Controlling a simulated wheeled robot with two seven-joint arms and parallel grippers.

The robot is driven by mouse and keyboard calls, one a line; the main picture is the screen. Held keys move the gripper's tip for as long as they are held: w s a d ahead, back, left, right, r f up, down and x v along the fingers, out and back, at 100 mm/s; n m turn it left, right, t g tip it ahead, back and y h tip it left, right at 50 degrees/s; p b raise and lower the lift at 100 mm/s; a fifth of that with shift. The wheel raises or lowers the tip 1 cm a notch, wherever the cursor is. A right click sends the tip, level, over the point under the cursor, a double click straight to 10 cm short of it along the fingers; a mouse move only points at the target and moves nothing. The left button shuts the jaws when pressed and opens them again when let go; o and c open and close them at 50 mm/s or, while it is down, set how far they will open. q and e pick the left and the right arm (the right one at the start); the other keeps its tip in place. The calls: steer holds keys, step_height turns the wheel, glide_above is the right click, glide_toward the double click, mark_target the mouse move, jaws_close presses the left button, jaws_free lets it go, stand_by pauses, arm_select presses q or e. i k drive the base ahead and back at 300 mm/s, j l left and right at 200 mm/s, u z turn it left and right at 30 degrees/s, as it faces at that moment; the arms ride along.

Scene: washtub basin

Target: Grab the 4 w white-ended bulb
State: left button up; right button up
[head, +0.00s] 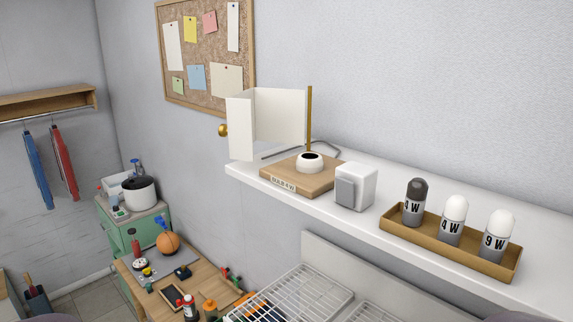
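The white-ended 4 W bulb (452,220) stands upright in the middle of a brown tray (438,250) on the white shelf. It has a white top and a grey lower part marked "4 W". To its left in the tray stands a dark-ended 4 W bulb (415,203). To its right stands a white-ended 9 W bulb (497,237). Neither of my grippers shows in the head view.
On the white shelf (374,232), left of the tray, are a white box (356,187) and a wooden base (290,182) with a white round socket (310,162), brass rod and folded white screen (278,117). Wire racks (300,297) lie below; a cluttered wooden table (152,293) stands lower left.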

mark_target(452, 224)
steer(key=j+z, duration=0.1)
steer(key=z, duration=0.3)
steer(key=j+z, duration=0.15)
steer(key=z, duration=0.2)
steer(key=j+z, duration=0.15)
steer(key=z, duration=0.25)
steer(key=j+z, duration=0.1)
steer(key=z, duration=0.25)
